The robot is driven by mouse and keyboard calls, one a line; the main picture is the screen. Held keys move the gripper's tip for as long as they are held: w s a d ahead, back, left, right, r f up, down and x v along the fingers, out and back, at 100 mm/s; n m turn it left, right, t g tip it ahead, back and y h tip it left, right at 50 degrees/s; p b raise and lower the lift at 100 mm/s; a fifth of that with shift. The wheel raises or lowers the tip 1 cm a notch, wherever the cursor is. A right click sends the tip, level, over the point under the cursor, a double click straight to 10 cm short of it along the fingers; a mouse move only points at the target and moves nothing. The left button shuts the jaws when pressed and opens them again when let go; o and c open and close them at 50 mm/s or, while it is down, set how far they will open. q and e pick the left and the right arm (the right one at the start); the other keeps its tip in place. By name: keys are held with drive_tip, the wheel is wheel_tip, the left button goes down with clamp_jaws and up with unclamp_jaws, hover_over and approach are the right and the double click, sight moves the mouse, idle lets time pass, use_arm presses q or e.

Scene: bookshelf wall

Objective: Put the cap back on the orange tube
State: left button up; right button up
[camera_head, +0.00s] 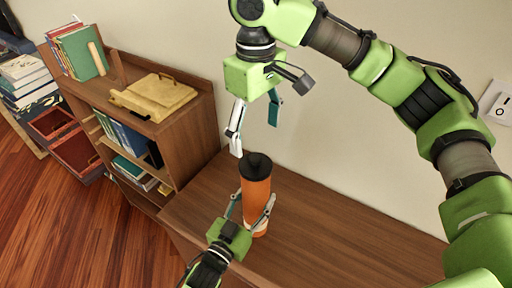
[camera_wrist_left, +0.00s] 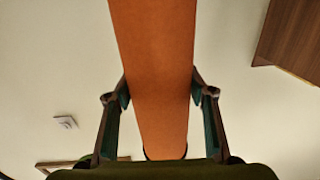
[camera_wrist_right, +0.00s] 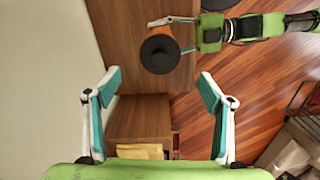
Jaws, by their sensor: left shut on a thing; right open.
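The orange tube (camera_head: 256,190) stands upright on the wooden desk. My left gripper (camera_head: 250,212) is shut around its lower part, one finger on each side; the left wrist view shows the orange wall (camera_wrist_left: 155,50) between the fingers. A black round cap (camera_head: 256,166) covers the tube's top; in the right wrist view it is a dark disc (camera_wrist_right: 159,54) with a raised middle. I cannot tell how firmly it is seated. My right gripper (camera_head: 255,130) is open and empty, above the tube and apart from the cap.
The wooden desk (camera_head: 335,228) is clear to the right of the tube. A bookshelf (camera_head: 190,135) stands at the left, with a yellow case (camera_head: 155,95) and green books (camera_head: 82,52) on top. The wall (camera_head: 330,130) lies behind, with a switch plate (camera_head: 498,104).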

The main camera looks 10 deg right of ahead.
drive_tip(key=shift+r, duration=1.6)
use_arm(q)
drive_tip(key=o, duration=1.7)
drive_tip(key=v, duration=1.2)
